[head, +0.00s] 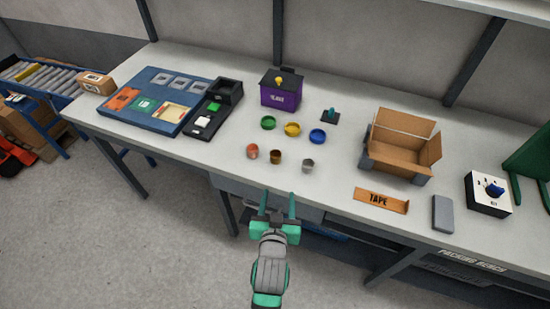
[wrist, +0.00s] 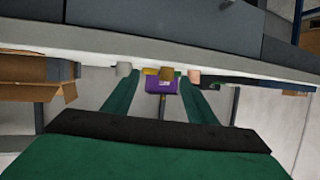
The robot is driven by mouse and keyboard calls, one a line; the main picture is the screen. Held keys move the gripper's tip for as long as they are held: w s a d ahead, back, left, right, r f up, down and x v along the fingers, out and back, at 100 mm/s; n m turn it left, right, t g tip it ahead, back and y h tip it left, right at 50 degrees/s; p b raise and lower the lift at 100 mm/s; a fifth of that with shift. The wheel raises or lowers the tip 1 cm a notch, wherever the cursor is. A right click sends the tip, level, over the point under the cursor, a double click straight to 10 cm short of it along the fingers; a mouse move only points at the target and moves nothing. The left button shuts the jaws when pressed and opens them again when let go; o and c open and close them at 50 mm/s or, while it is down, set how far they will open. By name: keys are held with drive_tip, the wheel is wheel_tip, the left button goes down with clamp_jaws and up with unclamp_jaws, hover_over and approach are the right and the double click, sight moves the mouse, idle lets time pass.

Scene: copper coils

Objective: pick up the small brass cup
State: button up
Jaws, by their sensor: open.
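The small brass cup (head: 275,157) is brownish and stands upright near the front edge of the table, in the middle of a row of three small cups. A copper-coloured cup (head: 253,151) is to its left and a grey cup (head: 307,165) to its right. My gripper (head: 277,204) is open and empty, in front of the table edge and apart from the brass cup. In the wrist view, which appears upside down, the brass cup (wrist: 166,73) shows beyond and between the open fingers (wrist: 158,84).
Behind the cups are green (head: 268,123), yellow (head: 292,129) and blue (head: 317,135) dishes. A purple box (head: 281,91) stands farther back.

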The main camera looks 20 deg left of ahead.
drive_tip(key=w+a+r+n, duration=0.1)
drive_tip(key=w+a+r, duration=0.2)
drive_tip(key=w+r, duration=0.15)
approach(276, 153)
drive_tip(key=shift+w+r+g+y, duration=0.2)
drive_tip(key=shift+w+g+y, duration=0.15)
drive_tip(key=shift+w, duration=0.3)
drive_tip(key=shift+x, duration=2.6)
drive_tip(key=shift+f, duration=0.1)
drive_tip(key=c, duration=1.1)
